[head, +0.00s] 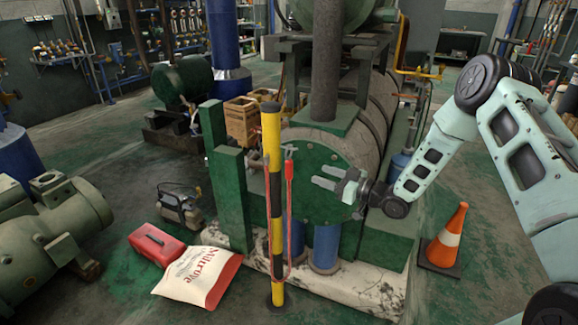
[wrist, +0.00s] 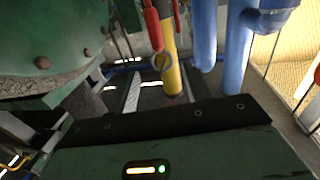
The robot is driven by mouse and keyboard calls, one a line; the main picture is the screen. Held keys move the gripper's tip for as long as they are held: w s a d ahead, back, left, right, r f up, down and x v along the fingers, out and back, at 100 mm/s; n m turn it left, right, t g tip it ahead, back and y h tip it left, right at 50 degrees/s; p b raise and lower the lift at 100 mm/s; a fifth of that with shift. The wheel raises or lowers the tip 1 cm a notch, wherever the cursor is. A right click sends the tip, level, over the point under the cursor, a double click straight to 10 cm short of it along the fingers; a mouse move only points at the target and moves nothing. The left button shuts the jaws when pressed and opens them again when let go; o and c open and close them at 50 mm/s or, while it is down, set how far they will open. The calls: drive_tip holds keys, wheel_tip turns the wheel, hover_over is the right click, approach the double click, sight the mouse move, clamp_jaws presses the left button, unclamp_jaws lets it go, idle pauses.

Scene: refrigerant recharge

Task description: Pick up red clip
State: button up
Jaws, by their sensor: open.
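The red clip (head: 289,170) hangs upright on the right side of a yellow and black post (head: 271,150), with a thin red cable looping down below it. In the wrist view a red piece, which looks like the clip (wrist: 153,28), is at the top beside the yellow post (wrist: 172,78). My gripper (head: 319,179) is to the right of the clip in the head view, with its fingers pointing left towards it. The jaws are open and empty, and a gap shows between the fingertips and the clip.
A large green tank (head: 325,150) stands behind the post and gripper. Green upright beams (head: 232,195) are left of the post. An orange cone (head: 444,240) is at the right. A white sack (head: 190,275) and a red case (head: 155,243) lie on the floor at left.

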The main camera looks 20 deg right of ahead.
sight(291, 164)
drive_tip(key=x, duration=0.6)
drive_tip(key=shift+w+a+p, duration=0.1)
drive_tip(key=shift+a+p, duration=0.05)
drive_tip(key=shift+p, duration=0.2)
drive_tip(key=x, duration=0.2)
drive_tip(key=f+p+x, duration=0.1)
drive_tip(key=x, duration=0.2)
drive_tip(key=shift+w, duration=0.3)
drive_tip(key=shift+c, duration=0.3)
clamp_jaws()
